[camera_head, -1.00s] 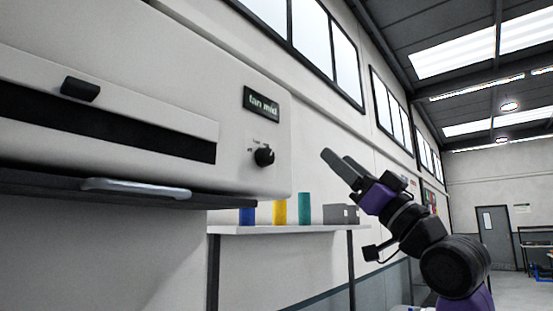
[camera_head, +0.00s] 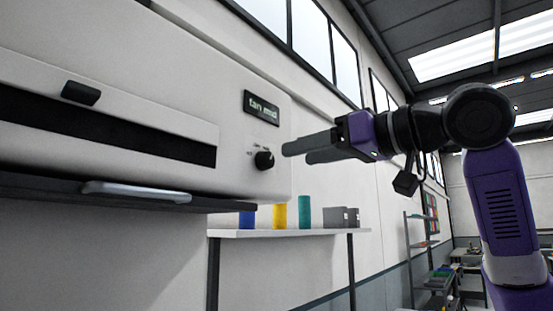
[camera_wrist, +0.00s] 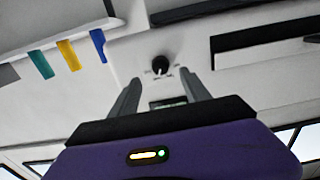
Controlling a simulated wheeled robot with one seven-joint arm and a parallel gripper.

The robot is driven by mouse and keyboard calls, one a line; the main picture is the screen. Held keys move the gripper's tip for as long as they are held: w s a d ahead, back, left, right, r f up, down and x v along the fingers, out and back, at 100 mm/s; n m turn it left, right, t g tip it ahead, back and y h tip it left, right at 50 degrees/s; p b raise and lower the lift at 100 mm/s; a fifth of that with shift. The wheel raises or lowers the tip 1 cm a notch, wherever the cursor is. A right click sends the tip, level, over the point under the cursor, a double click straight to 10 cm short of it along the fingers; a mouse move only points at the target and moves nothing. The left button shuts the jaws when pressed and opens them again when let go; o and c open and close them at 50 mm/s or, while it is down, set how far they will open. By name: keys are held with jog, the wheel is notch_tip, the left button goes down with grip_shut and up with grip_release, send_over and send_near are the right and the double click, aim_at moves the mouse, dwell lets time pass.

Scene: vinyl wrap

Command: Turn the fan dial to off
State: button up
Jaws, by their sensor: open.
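The fan dial (camera_head: 264,159) is a small black knob on the right part of the white machine's front, below a dark label plate (camera_head: 261,106) reading something like "fan mid". My gripper (camera_head: 296,152) is just right of the dial in the head view, fingers pointing at it, apart from it as far as I can tell. In the wrist view the dial (camera_wrist: 160,65) shows beyond and between the two grey fingertips of my open gripper (camera_wrist: 163,88). Nothing is between the fingers. The dial's exact pointer setting is too small to read.
Below the dial, a shelf (camera_head: 290,233) holds blue, yellow and teal rolls and a grey box (camera_head: 341,217).

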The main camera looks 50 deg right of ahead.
aim_at(270, 160)
jog(key=w+p, duration=0.2)
jog(key=w, duration=0.5)
jog(key=shift+w, duration=0.25)
grip_shut()
